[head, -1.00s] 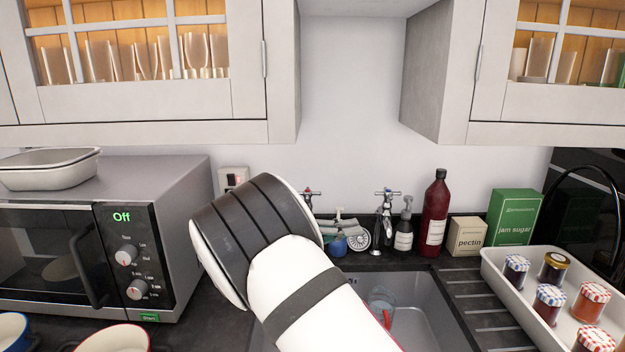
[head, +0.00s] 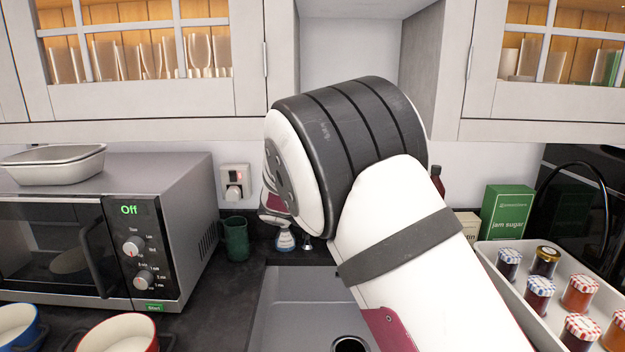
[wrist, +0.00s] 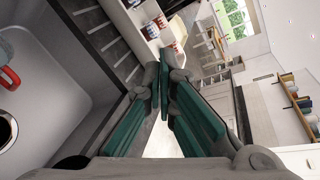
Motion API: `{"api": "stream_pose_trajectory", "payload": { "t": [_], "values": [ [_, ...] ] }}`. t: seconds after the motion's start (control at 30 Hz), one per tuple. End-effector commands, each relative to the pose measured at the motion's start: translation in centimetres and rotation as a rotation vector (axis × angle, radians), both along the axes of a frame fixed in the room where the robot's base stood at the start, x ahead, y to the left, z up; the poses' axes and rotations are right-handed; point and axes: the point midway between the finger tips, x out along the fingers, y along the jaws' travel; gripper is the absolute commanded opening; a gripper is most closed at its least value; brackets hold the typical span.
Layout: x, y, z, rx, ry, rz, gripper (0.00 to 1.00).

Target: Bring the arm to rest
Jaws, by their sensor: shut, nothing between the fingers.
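My gripper (wrist: 170,70) shows in the wrist view with its teal-padded fingers brought together at the tips. Nothing shows between them. It hangs over the counter edge beside the sink (wrist: 52,95), apart from any object. In the head view my white and black arm fills the middle, in front of the sink (head: 290,312) and the back wall. The gripper itself is hidden there. The glazed cabinets at the upper left (head: 150,100) and upper right (head: 550,102) are closed, with glasses behind their panes.
A microwave (head: 180,200) with a metal dish (head: 55,165) on top stands at left. A green mug (head: 236,240) is beside it. A tray (head: 490,262) of several jam jars and a jam sugar box (head: 508,215) are at right. Bowls (head: 120,332) sit at front left.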

Motion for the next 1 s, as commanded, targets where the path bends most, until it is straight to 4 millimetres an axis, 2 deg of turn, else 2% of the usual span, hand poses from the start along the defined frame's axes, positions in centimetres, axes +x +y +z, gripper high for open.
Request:
{"api": "stream_pose_trajectory", "payload": {
  "t": [0.2, 0.43, 0.67, 1.0],
  "values": [
    [-4.9, -4.5, 1.7, 0.274, -0.287, -0.223, 0.00],
    [-11.4, -7.0, 2.9, 0.549, -0.644, -0.545, 0.00],
    [-18.1, -7.5, 4.0, 0.763, -0.994, -0.922, 0.00],
    [-26.9, -5.7, 4.7, 0.971, -1.471, -1.555, 0.00]
  ]
}}
